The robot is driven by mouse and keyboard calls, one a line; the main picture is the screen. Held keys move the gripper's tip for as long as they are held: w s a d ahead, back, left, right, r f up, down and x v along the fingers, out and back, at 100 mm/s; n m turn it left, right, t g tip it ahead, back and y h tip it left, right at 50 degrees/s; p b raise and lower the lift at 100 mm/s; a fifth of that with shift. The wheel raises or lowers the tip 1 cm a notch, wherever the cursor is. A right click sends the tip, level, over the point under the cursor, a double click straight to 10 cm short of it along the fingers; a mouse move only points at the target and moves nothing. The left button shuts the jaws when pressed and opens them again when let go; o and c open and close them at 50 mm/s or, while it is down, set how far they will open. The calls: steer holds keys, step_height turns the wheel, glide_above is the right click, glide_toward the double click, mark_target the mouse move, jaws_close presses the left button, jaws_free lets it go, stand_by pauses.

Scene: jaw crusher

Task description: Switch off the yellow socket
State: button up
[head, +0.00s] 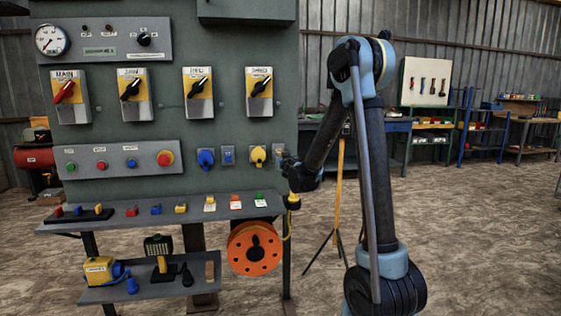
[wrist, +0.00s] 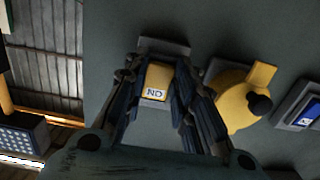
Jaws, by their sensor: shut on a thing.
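The yellow socket (head: 258,155) is on the grey panel, right of a blue switch. It also shows in the wrist view (wrist: 232,104), with a dark round part on it. Left of it in the wrist view is a yellow switch (wrist: 157,78) on a grey plate, its white label reading "ON" upside down. My gripper (wrist: 160,72) is shut on this yellow switch, one finger on each side. In the head view my gripper (head: 284,160) is at the panel's right edge and largely hides that switch.
The blue switch (head: 228,155) and blue socket (head: 205,158) are left of the yellow socket. Above are several yellow rotary switches. Below is a shelf (head: 150,218) with small coloured blocks, and an orange reel (head: 254,248). A yellow connector (head: 293,202) hangs below my gripper.

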steer(key=shift+d+f, duration=0.1)
steer(key=shift+d, duration=0.2)
steer(key=o, duration=1.1)
steer(key=shift+c, duration=0.2)
steer(key=shift+a, duration=0.1)
steer(key=shift+s, duration=0.1)
steer(key=v, duration=1.1)
steer(key=shift+s, duration=0.3)
steer(key=shift+d, duration=0.35)
